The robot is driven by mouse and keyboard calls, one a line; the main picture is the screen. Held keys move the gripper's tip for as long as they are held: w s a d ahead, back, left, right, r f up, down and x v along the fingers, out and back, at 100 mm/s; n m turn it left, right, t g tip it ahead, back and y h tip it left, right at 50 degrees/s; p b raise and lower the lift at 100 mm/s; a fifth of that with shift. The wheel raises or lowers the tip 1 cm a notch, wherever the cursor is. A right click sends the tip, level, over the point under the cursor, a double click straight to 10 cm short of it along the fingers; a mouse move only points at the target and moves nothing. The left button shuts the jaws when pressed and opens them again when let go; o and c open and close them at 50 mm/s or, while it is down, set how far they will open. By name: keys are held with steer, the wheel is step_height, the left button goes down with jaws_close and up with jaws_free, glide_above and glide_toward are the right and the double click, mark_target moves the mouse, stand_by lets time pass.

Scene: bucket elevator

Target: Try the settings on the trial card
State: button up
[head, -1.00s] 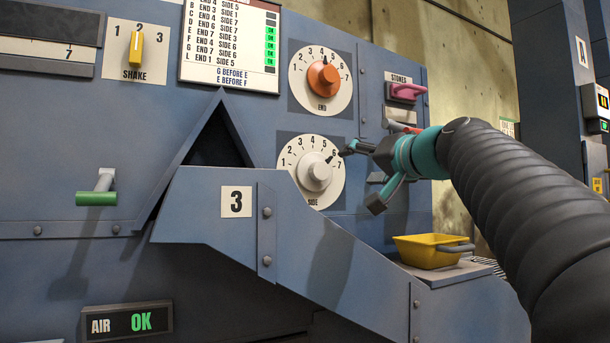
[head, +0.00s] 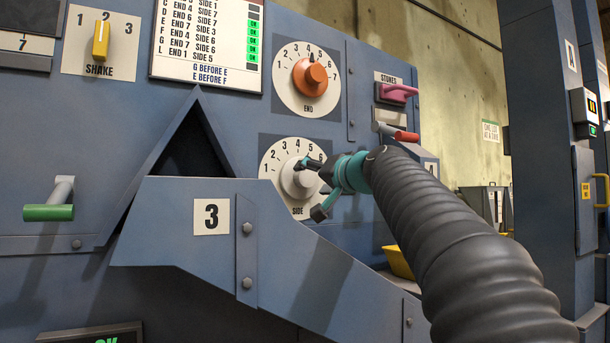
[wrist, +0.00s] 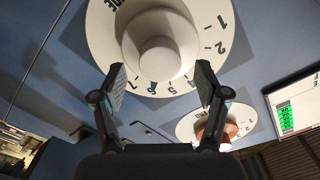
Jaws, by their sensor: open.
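The trial card (head: 207,40) is on the blue panel at the top; several rows carry green OK marks, and its upper part is cut off. The END dial (head: 284,97) has an orange knob (head: 309,77) pointing near 4. Below it is the SIDE dial (head: 270,190) with a white knob (head: 297,182); its pointer is partly hidden by my gripper, so its setting is unclear. My gripper (head: 312,186) is at the white knob's right side. In the wrist view my gripper (wrist: 160,80) is open, its fingers apart before the white knob (wrist: 158,48); contact is unclear.
A yellow SHAKE switch (head: 100,41) points to 2. A green-handled lever (head: 48,212) is at left. The chute marked 3 (head: 180,245) juts out below the dials.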

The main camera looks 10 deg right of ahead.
mark_target(307, 178)
steer(key=shift+p+x, duration=0.3)
steer(key=shift+x, duration=1.4)
